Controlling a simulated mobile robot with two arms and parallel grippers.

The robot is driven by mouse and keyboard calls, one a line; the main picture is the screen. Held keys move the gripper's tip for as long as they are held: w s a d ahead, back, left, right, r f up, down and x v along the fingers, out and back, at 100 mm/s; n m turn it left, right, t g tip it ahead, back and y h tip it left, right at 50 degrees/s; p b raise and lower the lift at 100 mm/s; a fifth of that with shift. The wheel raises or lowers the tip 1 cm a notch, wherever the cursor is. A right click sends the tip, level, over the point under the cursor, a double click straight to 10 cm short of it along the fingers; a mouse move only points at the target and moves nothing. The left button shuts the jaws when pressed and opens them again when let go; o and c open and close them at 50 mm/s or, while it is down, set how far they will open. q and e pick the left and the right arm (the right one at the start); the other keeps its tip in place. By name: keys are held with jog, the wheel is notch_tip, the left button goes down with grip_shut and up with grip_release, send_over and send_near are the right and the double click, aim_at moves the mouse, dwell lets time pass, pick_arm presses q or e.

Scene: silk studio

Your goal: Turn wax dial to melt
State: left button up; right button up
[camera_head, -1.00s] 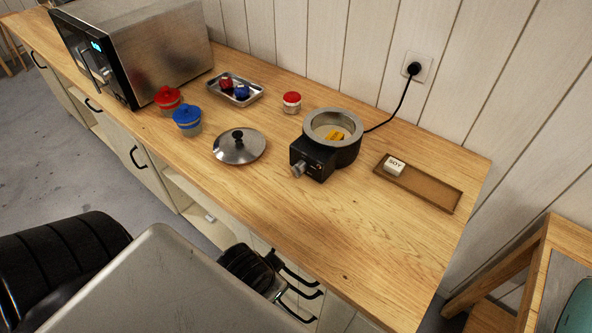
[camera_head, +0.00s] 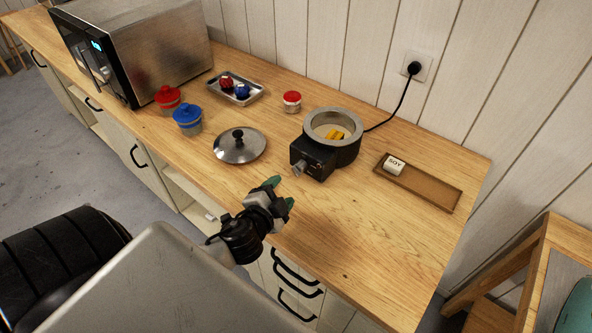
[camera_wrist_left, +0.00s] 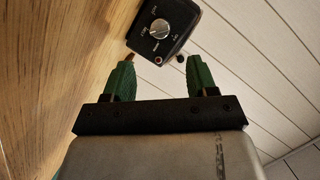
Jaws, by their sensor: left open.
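The wax melter (camera_head: 345,140) is a dark round pot with a grey rim, with yellow pieces (camera_head: 337,134) inside. A black control box with a silver dial (camera_head: 299,168) sticks out from its front. In the left wrist view the dial (camera_wrist_left: 159,27) faces me with markings around it, too small to read surely. My left gripper (camera_head: 282,192) has green fingertips and is open and empty. It is in front of the dial, a short way off and not touching it. In the left wrist view the two fingertips (camera_wrist_left: 160,75) are apart, below the dial. My right gripper is out of view.
A metal lid (camera_head: 239,150) lies left of the melter. Red and blue jars (camera_head: 187,121), a metal tray (camera_head: 250,99) and a red-topped tin (camera_head: 292,108) stand behind. A SOY block (camera_head: 394,165) sits on a wooden tray (camera_head: 437,191). The counter's front right is clear.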

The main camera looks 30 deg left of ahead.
aim_at(297, 171)
pick_arm(q)
jog(key=p+x, duration=0.1)
jog(key=x, duration=0.9)
jog(key=shift+p, duration=0.35)
jog(key=shift+c, duration=0.4)
jog(key=c, duration=0.8)
jog(key=shift+f+b, duration=0.15)
jog(key=shift+b, duration=0.15)
jog(key=shift+c, duration=0.2)
jog(key=shift+m+y+b, duration=0.3)
jog(key=shift+b, duration=0.05)
jog(key=shift+r, duration=0.2)
